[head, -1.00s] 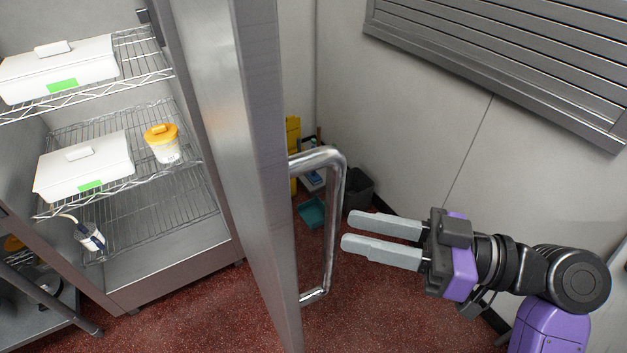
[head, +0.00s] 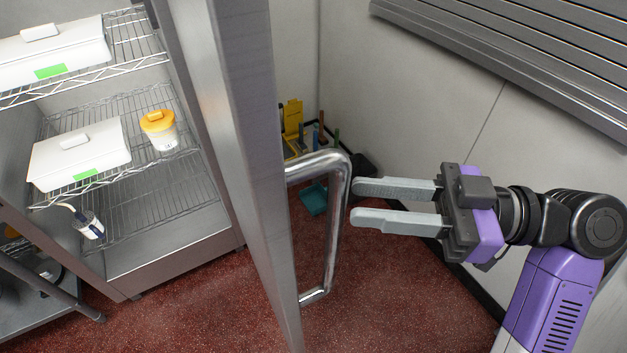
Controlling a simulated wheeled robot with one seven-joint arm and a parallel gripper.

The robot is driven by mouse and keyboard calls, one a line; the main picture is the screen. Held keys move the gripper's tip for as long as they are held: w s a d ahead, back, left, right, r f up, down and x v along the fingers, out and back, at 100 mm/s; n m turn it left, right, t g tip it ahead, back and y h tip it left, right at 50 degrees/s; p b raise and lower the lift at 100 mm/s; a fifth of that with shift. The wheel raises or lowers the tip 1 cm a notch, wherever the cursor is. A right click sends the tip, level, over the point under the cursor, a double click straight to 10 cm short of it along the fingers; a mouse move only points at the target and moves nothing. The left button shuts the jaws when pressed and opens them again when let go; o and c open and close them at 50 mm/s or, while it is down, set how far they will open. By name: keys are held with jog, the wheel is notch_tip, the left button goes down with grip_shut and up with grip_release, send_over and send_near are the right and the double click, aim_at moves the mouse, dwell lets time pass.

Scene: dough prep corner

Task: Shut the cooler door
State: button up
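The cooler door (head: 237,150) is steel and stands open, seen nearly edge-on in the middle of the head view. Its tubular handle (head: 334,235) sticks out on the door's right side. The open cooler is to the left, with wire shelves (head: 120,208) inside. My gripper (head: 353,202) is open and empty, just right of the handle. Its two fingers point left toward the handle's upright bar. I cannot tell whether the fingertips touch it; a narrow gap shows in the picture.
A metal cart (head: 40,313) stands at the lower left. Cleaning gear and a teal dustpan (head: 314,199) sit in the back corner. Red floor is clear below the handle.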

jog(key=a+p, duration=0.2)
jog(key=a, duration=0.5)
jog(key=shift+w+a, duration=0.2)
jog(key=shift+a, duration=0.05)
jog(key=shift+c, duration=0.4)
grip_shut()
dwell(0.8)
